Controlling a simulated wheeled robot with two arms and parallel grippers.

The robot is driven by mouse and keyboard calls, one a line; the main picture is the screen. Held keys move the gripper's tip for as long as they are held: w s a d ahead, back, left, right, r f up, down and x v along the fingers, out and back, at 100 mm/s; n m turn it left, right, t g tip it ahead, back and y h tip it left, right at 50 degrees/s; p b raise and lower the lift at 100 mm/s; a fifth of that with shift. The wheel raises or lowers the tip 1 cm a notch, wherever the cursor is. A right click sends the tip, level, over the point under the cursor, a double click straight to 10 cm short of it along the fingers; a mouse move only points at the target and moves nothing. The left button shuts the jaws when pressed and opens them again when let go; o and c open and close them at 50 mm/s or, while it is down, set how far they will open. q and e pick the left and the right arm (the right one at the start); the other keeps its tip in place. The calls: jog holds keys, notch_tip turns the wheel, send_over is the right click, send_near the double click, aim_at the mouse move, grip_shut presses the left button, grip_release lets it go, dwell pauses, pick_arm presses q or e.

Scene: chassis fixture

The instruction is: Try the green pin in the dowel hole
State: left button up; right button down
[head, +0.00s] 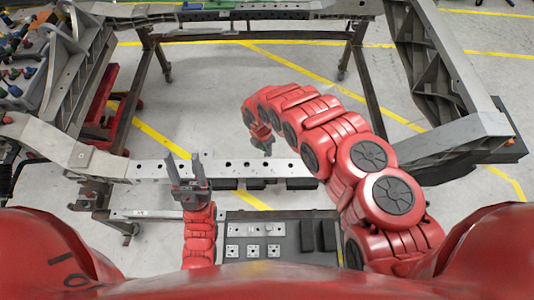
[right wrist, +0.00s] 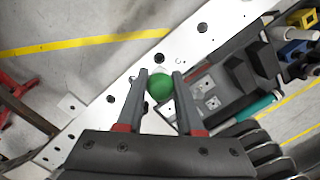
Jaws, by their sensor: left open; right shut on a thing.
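The green pin (right wrist: 160,86) shows as a round green head between the fingers of my right gripper (right wrist: 160,80), which is shut on it. The beam has several dark holes and also shows in the right wrist view (right wrist: 135,85). The pin's lower end is hidden, so I cannot tell whether it is in a hole or above the beam. My left gripper (head: 187,172) is open and empty, pointing up in front of the beam's left part.
A dark tray (head: 278,228) with small square metal plates and black blocks lies in front of the beam. Grey frame brackets stand at left (head: 70,75) and right (head: 440,70). A red stand (head: 105,95) is at left. The floor inside the frame is open.

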aim_at(265, 156)
jog(key=shift+f, duration=0.3)
notch_tip(265, 156, down, 2)
jog(key=shift+a+b, duration=0.1)
jog(key=shift+b, duration=0.6)
jog(key=shift+f+b, duration=0.85)
jog(key=shift+f, duration=0.8)
jog(key=shift+b, duration=0.8)
jog(key=shift+f, duration=0.2)
jog(key=shift+f+b, duration=1.1)
jog(key=shift+b, duration=0.1)
jog(key=shift+r, duration=0.1)
